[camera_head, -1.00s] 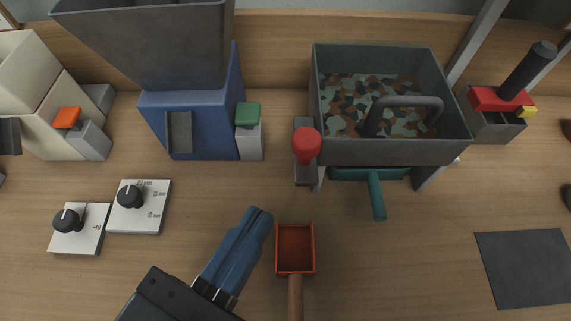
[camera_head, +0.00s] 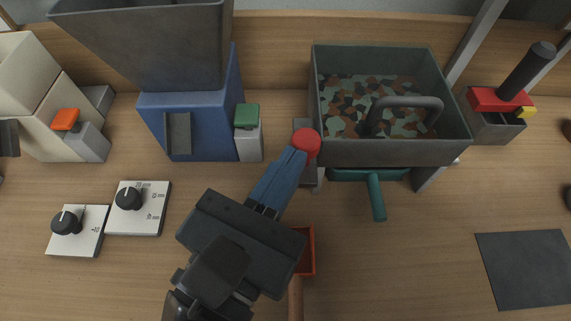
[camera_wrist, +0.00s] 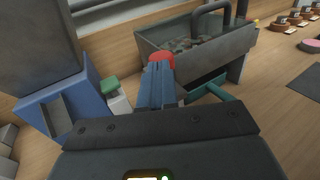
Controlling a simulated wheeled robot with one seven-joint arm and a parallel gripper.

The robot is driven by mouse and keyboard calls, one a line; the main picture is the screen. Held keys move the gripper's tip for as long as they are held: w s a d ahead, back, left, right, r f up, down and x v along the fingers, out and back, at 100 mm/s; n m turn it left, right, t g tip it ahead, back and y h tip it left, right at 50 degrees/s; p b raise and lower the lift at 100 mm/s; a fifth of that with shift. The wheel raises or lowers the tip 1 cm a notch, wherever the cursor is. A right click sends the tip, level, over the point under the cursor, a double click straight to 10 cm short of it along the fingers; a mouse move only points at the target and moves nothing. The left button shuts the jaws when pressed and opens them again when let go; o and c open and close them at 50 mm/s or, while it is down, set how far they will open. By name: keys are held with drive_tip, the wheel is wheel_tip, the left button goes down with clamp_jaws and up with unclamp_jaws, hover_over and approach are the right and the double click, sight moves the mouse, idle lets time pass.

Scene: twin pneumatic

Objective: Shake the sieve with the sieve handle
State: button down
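The sieve is a dark grey box (camera_head: 400,152) holding brown, grey and green pieces, at the upper right of the head view; it also shows in the wrist view (camera_wrist: 205,55). A dark arched handle (camera_head: 408,103), which looks like the sieve handle, rises inside the box; part of it shows in the wrist view (camera_wrist: 228,10). My gripper (camera_head: 300,154) has its blue fingers together, with no clear gap between them. Its fingertips are at a red knob (camera_head: 307,141) left of the sieve. The knob shows just beyond the tips in the wrist view; contact is unclear.
A teal tray with a handle (camera_head: 376,197) sits under the sieve. A red scoop (camera_head: 307,250) lies partly hidden behind my gripper. A blue machine (camera_head: 205,130) with a green button (camera_head: 247,113) stands left. Bare table lies between the scoop and a dark mat (camera_head: 525,268).

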drive_tip(key=w+p, duration=0.5)
drive_tip(key=w, duration=0.1)
drive_tip(key=shift+d+p, duration=0.15)
drive_tip(key=shift+p, duration=0.15)
